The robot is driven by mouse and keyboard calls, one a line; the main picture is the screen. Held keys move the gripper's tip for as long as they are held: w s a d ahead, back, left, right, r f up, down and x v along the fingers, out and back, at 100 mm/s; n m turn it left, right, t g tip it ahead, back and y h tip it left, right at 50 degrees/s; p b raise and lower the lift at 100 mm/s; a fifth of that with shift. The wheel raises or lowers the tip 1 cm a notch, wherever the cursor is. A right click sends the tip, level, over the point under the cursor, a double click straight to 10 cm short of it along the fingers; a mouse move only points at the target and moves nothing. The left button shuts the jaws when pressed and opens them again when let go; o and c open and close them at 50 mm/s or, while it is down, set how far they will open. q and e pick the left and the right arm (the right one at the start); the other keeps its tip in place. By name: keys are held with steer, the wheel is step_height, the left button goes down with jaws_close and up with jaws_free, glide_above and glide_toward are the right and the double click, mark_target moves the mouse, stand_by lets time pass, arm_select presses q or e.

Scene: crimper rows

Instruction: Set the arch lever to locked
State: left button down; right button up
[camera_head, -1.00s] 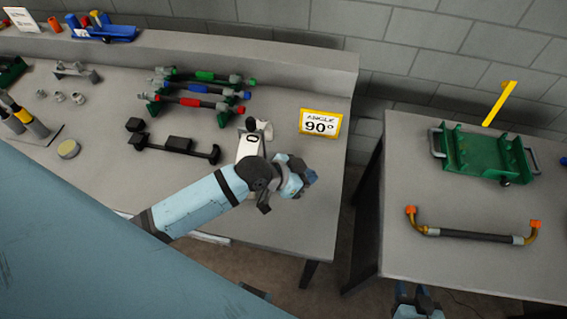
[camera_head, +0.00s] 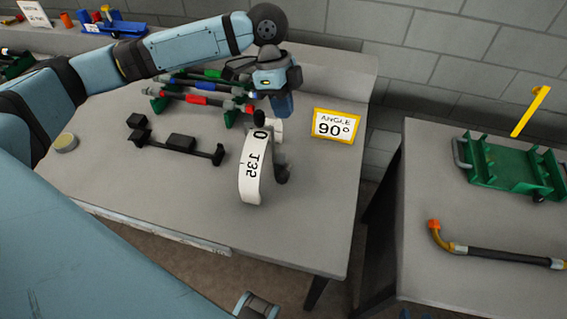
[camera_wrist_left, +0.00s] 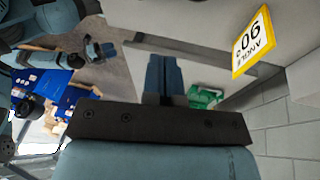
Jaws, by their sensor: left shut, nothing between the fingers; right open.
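The white arch (camera_head: 252,172) stands on the bench, marked with a 0 and 135. A black knob (camera_head: 259,118) shows at its far end, and a dark rounded part (camera_head: 281,173) at its right side. I cannot tell which part is the lever tip or how it is set. My left gripper (camera_head: 283,104) is shut and empty, pointing down just beyond the arch, apart from it as far as I can see. Its blue fingers (camera_wrist_left: 164,78) lie together in the left wrist view. Only a sliver of my right gripper (camera_head: 405,314) shows at the bottom edge.
A yellow-framed 90° angle sign (camera_head: 336,125) stands right of the arch. A black bracket (camera_head: 180,143) and hoses on a rack (camera_head: 196,99) lie to its left. A second table (camera_head: 420,200) holds a green tray (camera_head: 505,165) and a hose (camera_head: 500,256). Bench front is clear.

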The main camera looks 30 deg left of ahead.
arm_select(q)
glide_above(285, 170)
steer(key=w, duration=0.3)
steer(key=f, duration=0.9)
steer(key=shift+s+a+f, duration=0.25)
steer(key=shift+f, duration=0.1)
steer(key=shift+s+f, duration=0.7)
steer(key=shift+f, duration=0.2)
steer(key=shift+s+f, duration=0.35)
steer(key=shift+f, duration=0.15)
